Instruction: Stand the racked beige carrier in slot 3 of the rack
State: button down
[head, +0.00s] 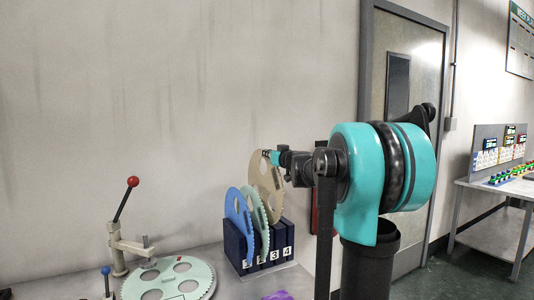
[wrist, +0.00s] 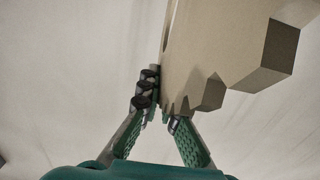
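The beige carrier (head: 264,180), a thin toothed disc with holes, stands upright above the right part of the dark blue rack (head: 280,241) in the head view. It sits higher than the other discs, and its lower edge is partly hidden. My gripper (head: 272,156) holds it at its upper edge. In the wrist view the beige carrier (wrist: 215,45) runs between the two green fingers of my gripper (wrist: 162,112), which are closed on its rim. The rack front has white number labels; 3 and 4 can be read.
A blue carrier (head: 236,222) and a pale green carrier (head: 262,215) stand in the rack left of the beige one. A pale green toothed plate (head: 190,270) lies at the left by a red-knobbed lever press (head: 122,235). A wall rises behind.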

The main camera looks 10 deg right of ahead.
aim_at(268, 189)
jog(key=shift+f, duration=7.45)
jog(key=c, duration=1.6)
grip_release()
jog(key=shift+c, duration=0.2)
